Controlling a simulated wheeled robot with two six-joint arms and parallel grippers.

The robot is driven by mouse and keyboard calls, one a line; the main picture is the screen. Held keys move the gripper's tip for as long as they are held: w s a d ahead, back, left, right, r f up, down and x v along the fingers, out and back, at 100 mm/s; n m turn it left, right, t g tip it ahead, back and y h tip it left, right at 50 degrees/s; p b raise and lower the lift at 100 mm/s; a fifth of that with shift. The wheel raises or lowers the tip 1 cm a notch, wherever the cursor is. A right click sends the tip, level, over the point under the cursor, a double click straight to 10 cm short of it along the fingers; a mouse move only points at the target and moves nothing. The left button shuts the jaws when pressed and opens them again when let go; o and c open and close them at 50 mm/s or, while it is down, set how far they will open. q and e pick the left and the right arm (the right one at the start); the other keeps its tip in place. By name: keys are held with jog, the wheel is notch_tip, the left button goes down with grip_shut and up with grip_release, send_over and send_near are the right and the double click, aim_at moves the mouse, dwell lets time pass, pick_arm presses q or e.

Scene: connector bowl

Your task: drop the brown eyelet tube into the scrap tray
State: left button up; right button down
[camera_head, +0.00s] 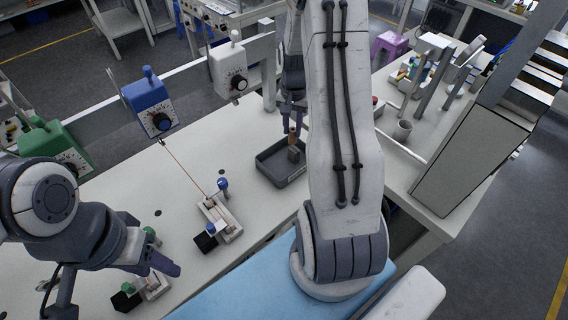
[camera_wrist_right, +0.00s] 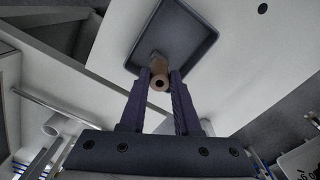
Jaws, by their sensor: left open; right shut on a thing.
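The brown eyelet tube (camera_wrist_right: 159,72) is between the fingertips of my right gripper (camera_wrist_right: 160,88), which is shut on it. In the right wrist view its round end with a dark hole faces the camera, and the dark grey scrap tray (camera_wrist_right: 205,45) lies beyond it. In the head view the tube (camera_head: 292,134) hangs upright above the scrap tray (camera_head: 266,172) at the table's far right part. My right arm hides part of the tray's right side. My left gripper (camera_head: 160,258) is open and empty near the left front of the table, close to a small fixture.
A small fixture (camera_head: 220,218) with a blue knob and black block stands left of the tray. Another fixture (camera_head: 150,286) is near my left gripper. Blue (camera_head: 152,106), white (camera_head: 232,70) and green (camera_head: 55,146) dial boxes line the back.

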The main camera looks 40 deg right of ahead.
notch_tip(320, 180, down, 3)
jog(key=shift+f+b, duration=0.2)
jog(key=shift+b, duration=0.75)
jog(key=shift+r, duration=0.1)
jog(key=c, duration=0.5)
grip_release()
jog(key=shift+c, duration=0.2)
jog(key=shift+r, duration=0.4)
notch_tip(320, 180, up, 10)
jog(key=shift+f+b, duration=0.15)
jog(key=shift+b, duration=0.95)
